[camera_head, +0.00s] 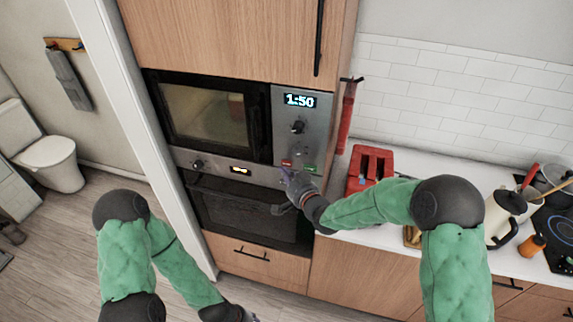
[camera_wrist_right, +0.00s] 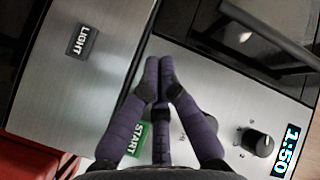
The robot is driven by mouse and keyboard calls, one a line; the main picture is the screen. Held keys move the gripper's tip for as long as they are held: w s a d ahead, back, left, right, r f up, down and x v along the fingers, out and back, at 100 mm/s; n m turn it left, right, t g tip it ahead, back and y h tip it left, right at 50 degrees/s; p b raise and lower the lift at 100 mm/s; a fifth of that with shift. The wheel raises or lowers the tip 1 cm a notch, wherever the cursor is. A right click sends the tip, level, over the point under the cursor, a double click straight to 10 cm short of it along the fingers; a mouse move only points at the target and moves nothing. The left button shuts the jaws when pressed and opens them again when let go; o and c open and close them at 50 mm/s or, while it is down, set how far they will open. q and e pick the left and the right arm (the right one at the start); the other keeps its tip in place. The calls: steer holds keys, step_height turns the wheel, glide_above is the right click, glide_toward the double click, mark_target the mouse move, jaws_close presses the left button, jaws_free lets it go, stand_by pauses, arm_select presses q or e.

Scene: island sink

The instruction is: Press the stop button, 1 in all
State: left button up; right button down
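The red stop button (camera_head: 287,162) is on the lower part of the microwave's control panel (camera_head: 284,108) in the head view. The green START button (camera_head: 310,168) is to its right and also shows in the right wrist view (camera_wrist_right: 133,139). My right gripper (camera_head: 284,172) is just below the red button in the head view. In the right wrist view its purple fingers (camera_wrist_right: 160,65) are together, with nothing between them, and the stop button is hidden there. I cannot tell whether they touch the panel. My left gripper (camera_head: 252,317) barely shows at the bottom edge.
The microwave display (camera_head: 299,100) reads 1:50, with a knob (camera_head: 298,127) below it. An oven (camera_head: 235,208) is below. A red toolbox-like object (camera_head: 370,163) and a kettle (camera_head: 503,212) stand on the right counter.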

steer(key=shift+w, duration=0.1)
stand_by(0.3)
steer(key=shift+w+d+b, duration=0.1)
steer(key=shift+w+b, duration=0.15)
steer(key=shift+b, duration=0.2)
steer(key=shift+w+d+b, duration=0.1)
steer(key=shift+w+b, duration=0.2)
steer(key=shift+w, duration=0.05)
stand_by(0.5)
steer(key=shift+s, duration=0.15)
steer(key=shift+s+a+b, duration=0.2)
steer(key=shift+s+b, duration=0.15)
steer(key=shift+s, duration=0.2)
